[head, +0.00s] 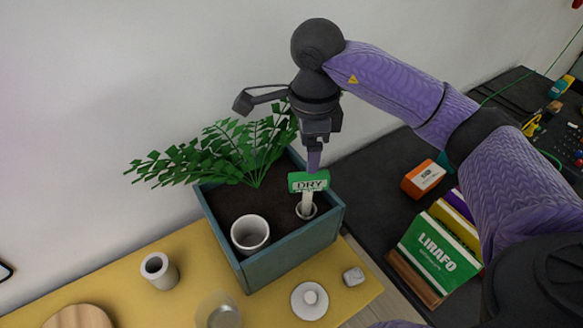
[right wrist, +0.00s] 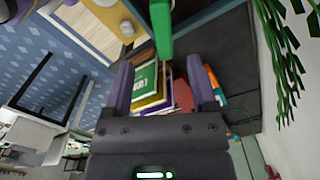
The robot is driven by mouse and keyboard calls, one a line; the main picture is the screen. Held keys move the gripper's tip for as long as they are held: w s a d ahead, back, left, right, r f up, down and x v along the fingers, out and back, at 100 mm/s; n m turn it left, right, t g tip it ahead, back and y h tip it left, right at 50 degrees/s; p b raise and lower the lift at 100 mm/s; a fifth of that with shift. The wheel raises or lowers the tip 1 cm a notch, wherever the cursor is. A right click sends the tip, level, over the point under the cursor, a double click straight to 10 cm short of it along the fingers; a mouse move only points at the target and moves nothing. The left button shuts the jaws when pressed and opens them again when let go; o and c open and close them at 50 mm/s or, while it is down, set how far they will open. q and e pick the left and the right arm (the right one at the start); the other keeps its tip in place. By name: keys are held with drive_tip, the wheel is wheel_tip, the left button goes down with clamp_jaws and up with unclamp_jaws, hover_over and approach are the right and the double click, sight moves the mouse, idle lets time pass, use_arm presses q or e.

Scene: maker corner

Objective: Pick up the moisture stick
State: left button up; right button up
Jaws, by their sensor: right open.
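The moisture stick (head: 308,182) has a green head marked DRY and a pale stem. It stands upright in a small white ring at the right side of the planter's soil. My right gripper (head: 314,160) points down from above, with its fingertips right at the green head. In the right wrist view, the fingers of the gripper (right wrist: 160,70) are apart, and the green head (right wrist: 162,28) shows ahead of them, around the middle of the gap. I cannot tell whether they touch it. The lower stem is hidden by the ring. My left gripper is not in view.
The blue-green planter (head: 290,255) also holds a leafy plant (head: 225,150) and a white cup (head: 250,233). A white cup (head: 159,270), a lidded dish (head: 309,300) and a small pale block (head: 353,276) stand on the yellow table. Upright books (head: 440,255) and an orange box (head: 424,178) are at right.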

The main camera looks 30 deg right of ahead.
sight(306, 175)
wheel_tip(306, 175, down, 10)
drive_tip(key=shift+w+r+b, duration=0.1)
drive_tip(key=shift+w+b, duration=0.05)
drive_tip(key=shift+b, duration=0.35)
clamp_jaws()
